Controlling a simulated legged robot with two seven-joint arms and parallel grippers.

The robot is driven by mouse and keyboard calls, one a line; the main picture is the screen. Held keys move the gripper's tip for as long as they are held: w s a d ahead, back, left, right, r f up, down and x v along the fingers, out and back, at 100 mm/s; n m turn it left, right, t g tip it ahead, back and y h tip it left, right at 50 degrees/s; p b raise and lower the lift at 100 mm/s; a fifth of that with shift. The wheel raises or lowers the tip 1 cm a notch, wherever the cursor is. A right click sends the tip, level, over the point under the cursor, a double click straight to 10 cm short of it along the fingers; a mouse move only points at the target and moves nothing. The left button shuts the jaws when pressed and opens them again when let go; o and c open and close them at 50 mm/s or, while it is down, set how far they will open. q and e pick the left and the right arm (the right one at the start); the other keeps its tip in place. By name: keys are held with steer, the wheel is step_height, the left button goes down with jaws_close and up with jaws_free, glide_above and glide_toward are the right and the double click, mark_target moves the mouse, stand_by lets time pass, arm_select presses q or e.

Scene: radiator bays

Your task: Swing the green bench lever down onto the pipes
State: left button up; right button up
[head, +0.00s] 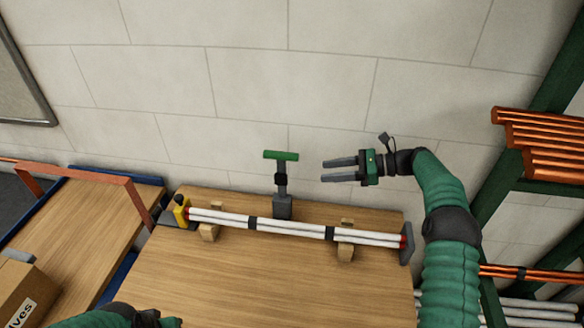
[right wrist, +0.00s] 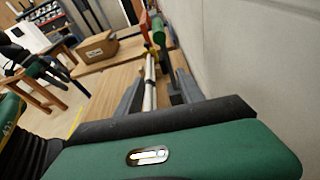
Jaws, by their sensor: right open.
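The green bench lever (head: 281,156) stands upright on a dark post at the back edge of the wooden bench, its green crossbar on top. White pipes (head: 285,227) with dark bands lie across wooden supports in front of the post. My right gripper (head: 325,170) is open and empty, to the right of the lever and apart from it, its fingers pointing left toward it. In the right wrist view the green lever bar (right wrist: 158,32) shows beyond the fingers, with the pipes (right wrist: 150,85) below. My left arm shows only partly at the bottom; its fingers cannot be made out.
A yellow clamp-like block (head: 181,211) is at the pipes' left end and a dark end plate (head: 406,243) at the right. A cardboard box (head: 22,294) sits on a trolley at left. A rack with copper pipes (head: 545,145) stands at right. The wall is close behind the bench.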

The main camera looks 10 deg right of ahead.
steer(key=d+r+m+t+y, duration=0.2)
steer(key=d+y, duration=0.1)
steer(key=d, duration=0.5)
glide_toward(294, 157)
steer(key=w, duration=0.1)
steer(key=shift+n+g, duration=0.3)
steer(key=x, duration=0.2)
steer(key=p+x, duration=0.1)
steer(key=x, duration=0.2)
steer(key=f+x, duration=0.1)
steer(key=x, duration=0.1)
steer(key=shift+w+a+p, duration=0.1)
steer(key=shift+w+p, duration=0.3)
steer(key=shift+w, duration=0.1)
steer(key=shift+x, duration=0.95)
steer(key=shift+s+a+r, duration=0.1)
steer(key=shift+a, duration=0.4)
steer(key=shift+c, duration=1.9)
steer(key=shift+d, duration=0.4)
steer(key=c, duration=0.5)
jaws_close()
arm_select(q)
steer(key=shift+s+d+r, duration=0.1)
steer(key=shift+d+r, duration=0.05)
steer(key=shift+r, duration=0.4)
arm_select(e)
steer(key=shift+a, duration=0.1)
